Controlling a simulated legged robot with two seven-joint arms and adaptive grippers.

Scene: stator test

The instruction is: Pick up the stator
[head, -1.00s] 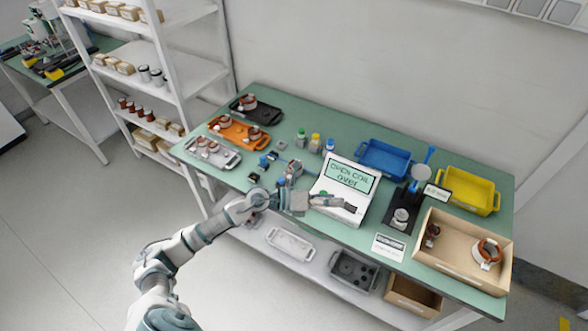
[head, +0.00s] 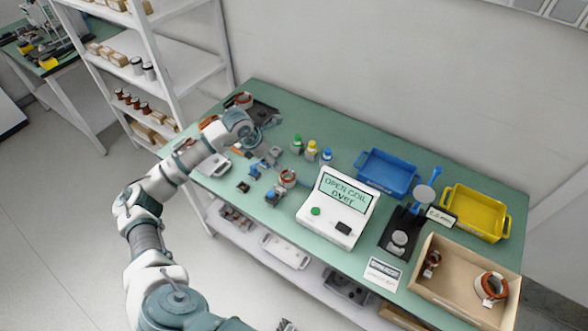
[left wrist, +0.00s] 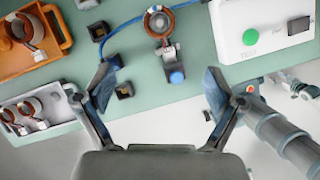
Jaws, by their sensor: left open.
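A copper-wound stator (head: 288,176) lies on the green bench just left of the tester. It also shows in the left wrist view (left wrist: 158,20), with wires to a blue-ended connector piece (left wrist: 175,75) beside it. My left gripper (head: 264,157) is open and empty above the bench, left of and behind this stator. In the left wrist view its fingers (left wrist: 160,80) are spread wide, with the stator beyond the tips. Other stators (left wrist: 25,27) sit on an orange tray (left wrist: 58,14) and a grey tray (left wrist: 60,92). My right gripper cannot be made out clearly.
The white tester (head: 325,222) reads "OPEN COIL over". Small dark blocks (head: 243,187) lie left of the stator; bottles (head: 311,150) stand behind it. A blue bin (head: 385,172), yellow bin (head: 474,210) and a box with a stator (head: 465,305) are on the right.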

